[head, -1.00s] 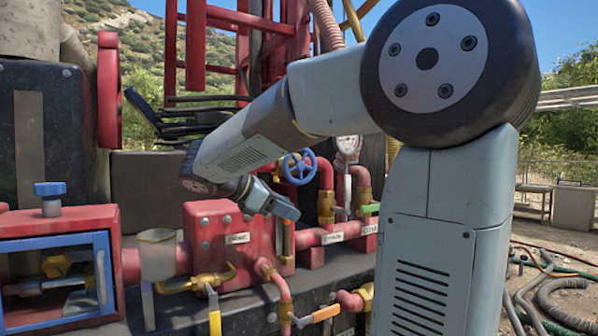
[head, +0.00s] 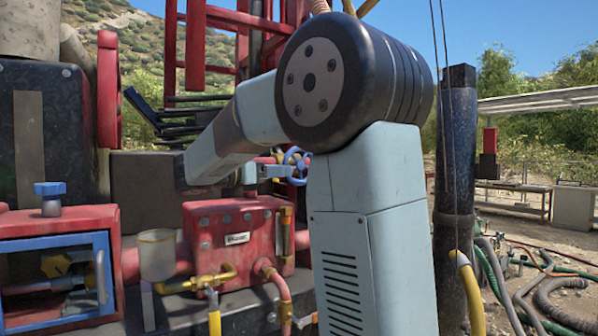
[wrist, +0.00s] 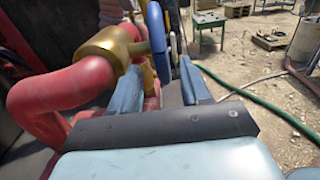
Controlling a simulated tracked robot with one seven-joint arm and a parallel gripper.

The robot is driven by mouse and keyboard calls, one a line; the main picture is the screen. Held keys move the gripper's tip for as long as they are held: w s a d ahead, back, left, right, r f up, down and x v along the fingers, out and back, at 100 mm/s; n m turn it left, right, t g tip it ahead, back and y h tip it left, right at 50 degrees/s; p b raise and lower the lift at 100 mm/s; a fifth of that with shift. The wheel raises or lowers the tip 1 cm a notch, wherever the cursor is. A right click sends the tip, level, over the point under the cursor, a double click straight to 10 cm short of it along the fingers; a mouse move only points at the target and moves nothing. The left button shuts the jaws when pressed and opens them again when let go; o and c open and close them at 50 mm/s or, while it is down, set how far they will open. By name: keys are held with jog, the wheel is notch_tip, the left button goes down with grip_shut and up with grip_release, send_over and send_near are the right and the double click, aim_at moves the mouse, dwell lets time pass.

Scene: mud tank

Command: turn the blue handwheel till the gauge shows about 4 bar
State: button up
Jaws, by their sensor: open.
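The blue handwheel (head: 297,158) is partly hidden behind my arm in the head view. In the wrist view the handwheel (wrist: 156,32) shows nearly edge-on, beside a brass valve body (wrist: 108,50). My gripper (head: 277,172) is open and reaches the wheel from the left in the head view. In the wrist view its fingers (wrist: 162,78) point at the wheel, whose rim appears in line with the gap between them. I cannot tell whether they touch it. The gauge dial is hidden behind my arm in the head view, so no reading shows.
A red block (head: 238,238) with brass and red pipes stands below my arm. A thick red pipe (wrist: 60,88) runs close to the left finger in the wrist view. Hoses (head: 530,290) lie on open ground at the right.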

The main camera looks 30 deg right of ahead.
aim_at(299, 166)
jog(key=shift+w+d, duration=0.1)
jog(key=shift+d, duration=3.05)
jog(key=shift+c, duration=0.2)
grip_shut()
